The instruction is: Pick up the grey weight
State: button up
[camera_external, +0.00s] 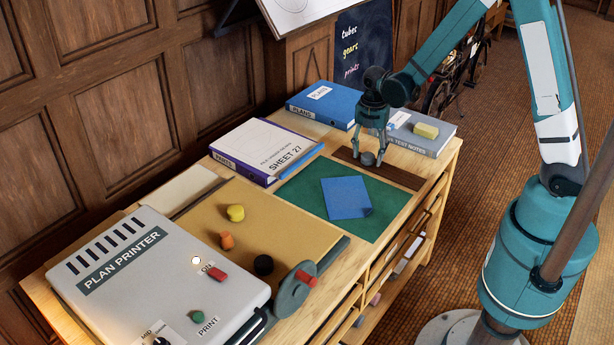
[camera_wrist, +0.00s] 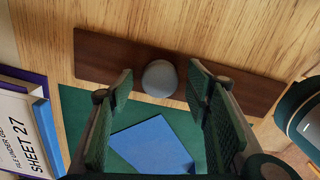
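The grey weight (camera_external: 368,158) is a small rounded piece on a dark brown wooden strip (camera_external: 402,177) beside the green mat. In the wrist view the weight (camera_wrist: 159,78) lies near the middle, beyond the fingertips and between their lines. My gripper (camera_external: 373,148) points down right above the weight in the external view. Its two fingers are spread apart, and the wrist view shows my gripper (camera_wrist: 159,84) open with nothing held between the pads. I cannot tell whether the fingertips reach down beside the weight.
A green mat (camera_external: 309,200) with a blue sheet (camera_external: 346,197) lies in front of the strip. The plan printer (camera_external: 155,265) is at the left front.

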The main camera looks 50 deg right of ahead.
aim_at(368, 155)
jog(key=c, duration=1.2)
jog(key=shift+r, duration=0.15)
jog(key=shift+r+p, duration=1)
jog(key=shift+r, duration=3.85)
